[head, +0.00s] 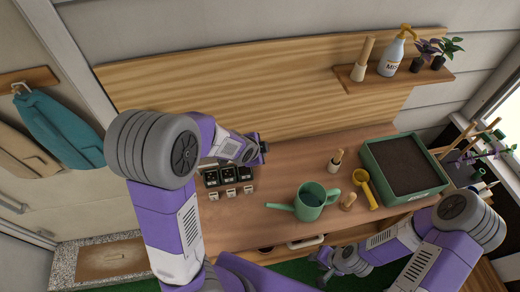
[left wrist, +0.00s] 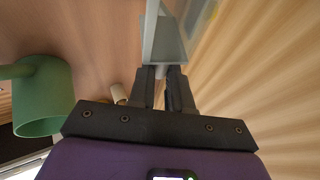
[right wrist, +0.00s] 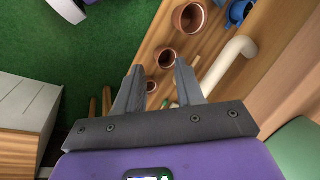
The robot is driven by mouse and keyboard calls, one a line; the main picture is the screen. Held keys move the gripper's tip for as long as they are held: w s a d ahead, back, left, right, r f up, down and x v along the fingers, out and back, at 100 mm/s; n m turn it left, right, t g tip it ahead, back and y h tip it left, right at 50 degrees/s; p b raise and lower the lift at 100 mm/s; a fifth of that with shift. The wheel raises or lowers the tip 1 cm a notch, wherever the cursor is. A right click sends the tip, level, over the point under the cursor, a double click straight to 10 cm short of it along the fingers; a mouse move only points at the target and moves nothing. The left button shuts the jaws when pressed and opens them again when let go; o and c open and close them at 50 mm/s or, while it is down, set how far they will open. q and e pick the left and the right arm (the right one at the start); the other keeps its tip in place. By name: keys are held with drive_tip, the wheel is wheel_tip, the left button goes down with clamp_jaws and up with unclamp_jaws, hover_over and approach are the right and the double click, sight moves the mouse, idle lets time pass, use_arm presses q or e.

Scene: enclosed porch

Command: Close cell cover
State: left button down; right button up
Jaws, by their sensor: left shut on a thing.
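The cell tray (head: 229,177) stands on the wooden bench, with dark square cells and small white tags along its front. My left arm hides its back part. My left gripper (head: 260,149) is just behind and to the right of the cells. In the left wrist view, its fingers (left wrist: 163,75) are closed on a thin, pale, see-through panel (left wrist: 164,38), which looks like the cell cover. The panel stands edge-on to that camera, and I cannot tell its full angle. My right gripper (head: 326,266) is low at the bench's front edge. Its fingers (right wrist: 161,80) are apart and empty.
A green watering can (head: 310,200) stands right of the cells. Beyond it are a yellow scoop (head: 364,188), a wooden-handled tool (head: 335,163) and a green soil tray (head: 441,180). A shelf (head: 393,82) holds a spray bottle. Terracotta pots (right wrist: 188,17) sit below my right gripper.

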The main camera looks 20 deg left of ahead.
use_arm(q)
drive_tip(key=shift+s, duration=0.1)
drive_tip(key=c, duration=1.1)
unclamp_jaws()
drive_tip(key=shift+o, duration=0.2)
drive_tip(key=p+v, duration=0.4)
drive_tip(key=v, duration=0.3)
drive_tip(key=shift+r, duration=0.25)
drive_tip(key=shift+s, duration=0.15)
